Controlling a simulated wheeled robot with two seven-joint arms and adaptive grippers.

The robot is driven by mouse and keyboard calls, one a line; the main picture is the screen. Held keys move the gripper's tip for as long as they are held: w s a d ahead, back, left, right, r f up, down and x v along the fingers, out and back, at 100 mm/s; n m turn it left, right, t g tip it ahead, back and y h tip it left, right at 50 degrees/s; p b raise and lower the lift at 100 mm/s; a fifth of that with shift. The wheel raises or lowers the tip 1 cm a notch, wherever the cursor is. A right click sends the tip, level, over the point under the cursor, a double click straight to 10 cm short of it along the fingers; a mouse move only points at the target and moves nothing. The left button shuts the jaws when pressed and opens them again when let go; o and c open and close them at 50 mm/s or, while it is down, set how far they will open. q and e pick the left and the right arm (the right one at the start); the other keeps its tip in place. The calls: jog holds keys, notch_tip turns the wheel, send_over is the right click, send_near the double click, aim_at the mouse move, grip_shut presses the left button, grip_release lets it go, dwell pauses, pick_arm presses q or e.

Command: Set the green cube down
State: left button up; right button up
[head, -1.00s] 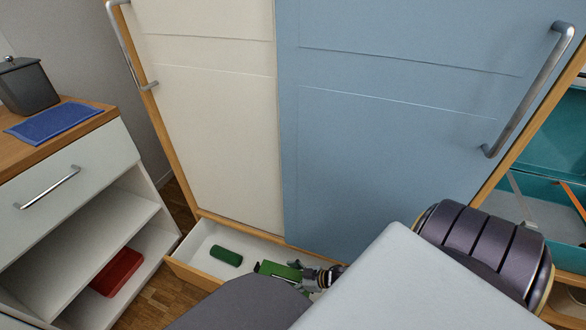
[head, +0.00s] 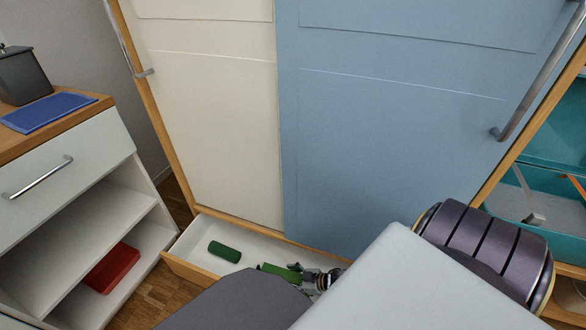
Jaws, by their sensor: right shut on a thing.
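The green cube (head: 281,271) shows as a green block in the open drawer area at the bottom of the head view, partly hidden by my arm. My right gripper (head: 297,270) is shut on it; its fingers are small and partly covered. I cannot tell whether the cube touches the drawer floor. My left gripper is not in view.
The open white drawer (head: 196,238) sits below the cream and blue doors. A dark green cylinder (head: 225,251) lies in it, left of the cube. A white shelf unit with a red box (head: 112,268) stands at left. Bare drawer floor shows around the cylinder.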

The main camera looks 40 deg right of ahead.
aim_at(294, 272)
jog(key=shift+w+d+b, duration=0.5)
jog(key=shift+d, duration=0.4)
jog(key=shift+w+d+b, duration=0.45)
jog(key=shift+d+b, duration=0.05)
jog(key=shift+d, duration=0.35)
jog(key=shift+f+b, duration=0.5)
jog(key=shift+f, duration=0.1)
jog(key=o, duration=1.5)
jog(key=shift+s+d+r, duration=0.1)
jog(key=shift+s, duration=0.1)
